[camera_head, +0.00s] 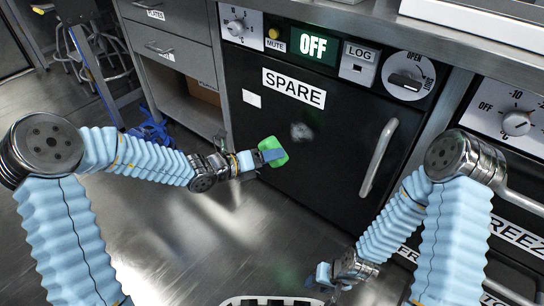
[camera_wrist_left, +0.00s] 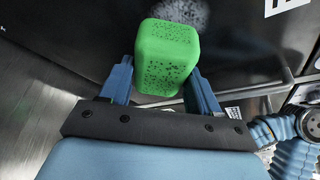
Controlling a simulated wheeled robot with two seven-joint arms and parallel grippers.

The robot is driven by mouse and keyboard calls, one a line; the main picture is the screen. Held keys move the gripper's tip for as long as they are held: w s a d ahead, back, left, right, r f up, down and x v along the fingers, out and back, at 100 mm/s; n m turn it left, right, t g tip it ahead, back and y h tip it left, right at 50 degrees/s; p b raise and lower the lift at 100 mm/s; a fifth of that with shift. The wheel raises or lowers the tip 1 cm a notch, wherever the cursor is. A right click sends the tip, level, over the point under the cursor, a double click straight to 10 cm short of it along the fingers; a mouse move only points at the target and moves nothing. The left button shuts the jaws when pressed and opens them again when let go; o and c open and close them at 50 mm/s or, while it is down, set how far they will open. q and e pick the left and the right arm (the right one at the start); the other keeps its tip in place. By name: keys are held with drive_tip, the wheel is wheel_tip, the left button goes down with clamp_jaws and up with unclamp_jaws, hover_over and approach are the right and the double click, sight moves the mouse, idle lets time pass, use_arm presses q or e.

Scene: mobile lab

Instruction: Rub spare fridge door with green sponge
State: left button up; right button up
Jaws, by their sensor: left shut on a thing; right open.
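The spare fridge door (camera_head: 315,135) is a black panel labelled SPARE, with a vertical silver handle on its right side. A pale grey smudge (camera_head: 301,131) marks the door; it also shows in the left wrist view (camera_wrist_left: 182,12). My left gripper (camera_head: 268,155) is shut on the green sponge (camera_head: 273,149), in front of the door and to the lower left of the smudge. In the left wrist view the sponge (camera_wrist_left: 167,55) sits between the blue fingers. I cannot tell whether it touches the door. My right gripper (camera_head: 330,278) is open and low at the bottom right.
The door handle (camera_head: 379,158) sticks out. A freezer (camera_head: 510,235) stands at the right, steel drawers (camera_head: 170,45) at the left. Open floor lies at the lower left.

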use_arm(q)
drive_tip(key=shift+w+d+t, duration=0.15)
drive_tip(key=shift+w+t, duration=0.15)
drive_tip(key=shift+w, duration=0.25)
drive_tip(key=shift+w+d, duration=0.8)
drive_tip(key=shift+w, duration=0.3)
drive_tip(key=shift+w+d, duration=0.8)
drive_tip(key=shift+w, duration=0.3)
drive_tip(key=shift+w+d, duration=0.5)
drive_tip(key=shift+w, duration=0.2)
